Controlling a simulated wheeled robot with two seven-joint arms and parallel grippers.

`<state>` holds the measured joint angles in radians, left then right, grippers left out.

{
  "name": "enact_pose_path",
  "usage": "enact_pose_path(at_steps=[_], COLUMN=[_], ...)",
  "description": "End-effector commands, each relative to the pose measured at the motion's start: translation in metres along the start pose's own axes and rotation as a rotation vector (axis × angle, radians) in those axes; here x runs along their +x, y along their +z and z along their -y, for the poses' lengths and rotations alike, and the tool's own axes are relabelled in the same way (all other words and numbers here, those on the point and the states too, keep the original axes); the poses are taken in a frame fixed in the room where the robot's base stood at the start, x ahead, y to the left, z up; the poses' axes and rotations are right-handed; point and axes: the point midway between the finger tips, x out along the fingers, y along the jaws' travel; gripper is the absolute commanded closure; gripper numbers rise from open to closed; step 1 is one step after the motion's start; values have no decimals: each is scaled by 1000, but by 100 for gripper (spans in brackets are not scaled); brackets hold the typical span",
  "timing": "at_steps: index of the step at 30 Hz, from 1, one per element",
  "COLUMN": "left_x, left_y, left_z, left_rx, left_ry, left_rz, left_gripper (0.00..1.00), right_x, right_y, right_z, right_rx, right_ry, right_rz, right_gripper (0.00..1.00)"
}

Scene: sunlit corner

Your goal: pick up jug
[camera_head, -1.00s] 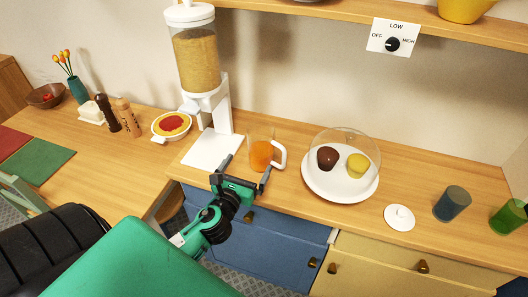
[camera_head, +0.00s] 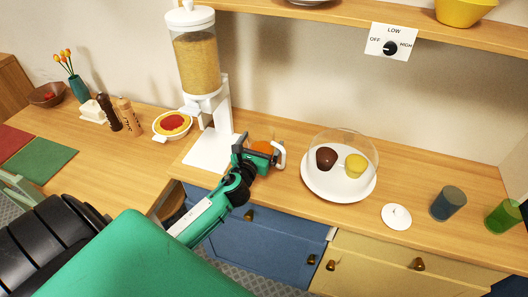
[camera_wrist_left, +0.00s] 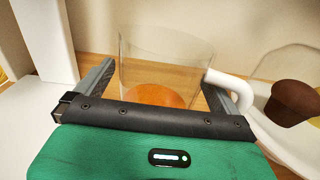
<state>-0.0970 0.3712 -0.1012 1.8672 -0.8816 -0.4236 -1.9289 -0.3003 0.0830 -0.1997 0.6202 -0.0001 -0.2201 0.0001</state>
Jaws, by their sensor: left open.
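The jug is clear, holds orange liquid and has a white handle (camera_head: 280,155). It stands on the wooden counter to the right of the cereal dispenser, and my left gripper partly hides it in the head view. In the left wrist view the jug (camera_wrist_left: 165,62) stands upright between the two fingers, its handle at the right finger. My left gripper (camera_head: 260,150) is open, with one finger on each side of the jug; I cannot tell whether they touch it. My right gripper is not in view.
The cereal dispenser (camera_head: 196,65) stands close on the left, its white base (camera_head: 208,152) on the counter. A white plate (camera_head: 335,192) under a clear dome is close on the right. Beyond are a white lid (camera_head: 397,216), a blue glass (camera_head: 448,203) and a green glass (camera_head: 503,216).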

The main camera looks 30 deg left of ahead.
Motion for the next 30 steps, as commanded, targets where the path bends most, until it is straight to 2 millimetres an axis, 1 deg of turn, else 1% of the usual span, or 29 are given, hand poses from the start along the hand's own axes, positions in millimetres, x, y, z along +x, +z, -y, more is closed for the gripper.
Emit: enact_pose_path(at_steps=[7, 11, 12, 14, 15, 17, 18, 30], left_x=[2, 1, 1, 1, 1, 1, 2, 2], left_y=[0, 0, 0, 0, 0, 0, 2, 5], left_z=[0, 0, 0, 0, 0, 0, 0, 0], left_rx=[0, 0, 0, 0, 0, 0, 0, 0], left_ry=[0, 0, 0, 0, 0, 0, 0, 0], left_rz=[0, 0, 0, 0, 0, 0, 3, 4], left_gripper=[0, 26, 34, 45, 53, 65, 67, 67], right_x=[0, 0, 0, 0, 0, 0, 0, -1], right_y=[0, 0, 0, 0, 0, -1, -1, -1], right_z=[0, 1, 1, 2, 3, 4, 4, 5], right_rx=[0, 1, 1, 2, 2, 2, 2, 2], right_ry=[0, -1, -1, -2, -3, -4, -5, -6], right_rz=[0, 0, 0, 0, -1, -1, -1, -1], right_gripper=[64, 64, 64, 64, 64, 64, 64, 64])
